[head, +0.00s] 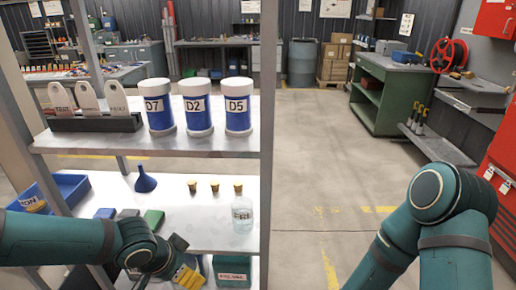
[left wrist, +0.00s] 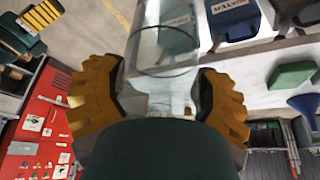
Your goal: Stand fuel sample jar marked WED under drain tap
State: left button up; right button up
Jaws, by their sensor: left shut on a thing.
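My left gripper (head: 188,268) is low in front of the lower shelf in the head view. In the left wrist view its yellow fingers (left wrist: 158,105) are shut on a clear glass jar (left wrist: 165,65). No label can be read on this jar. Another clear jar (head: 242,214) with a white label stands upright at the right end of the lower shelf; its marking is too small to read surely. My right arm shows at the right of the head view, its gripper out of frame. A yellow-fingered gripper (left wrist: 38,22), apparently my right, shows in the left wrist view. No drain tap is visible.
White-and-blue containers (head: 197,108) stand on the upper shelf (head: 90,143). A shelf post (head: 267,120) stands at right. Open floor lies beyond it.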

pick_arm(q)
jog(key=shift+w+a+r+n+t+y, duration=0.15)
jog(key=shift+w+a+r+n+y, duration=0.3)
jog(key=shift+n, duration=0.75)
jog(key=shift+w+a+r+n+t+y, duration=0.1)
jog(key=shift+w+a+r+n+y, duration=0.4)
jog(key=shift+n, duration=0.7)
jog(key=shift+w+a+r+n+t+y, duration=0.2)
jog(key=shift+r+n+y, duration=0.4)
jog(key=shift+n, duration=0.6)
jog(key=shift+s+d+r, duration=0.6)
jog(key=shift+d+r, duration=0.5)
jog(key=shift+r, duration=0.85)
jog(key=x, duration=0.7)
jog(key=shift+w+a, duration=0.25)
jog(key=shift+a, duration=0.05)
jog(key=shift+f, duration=0.1)
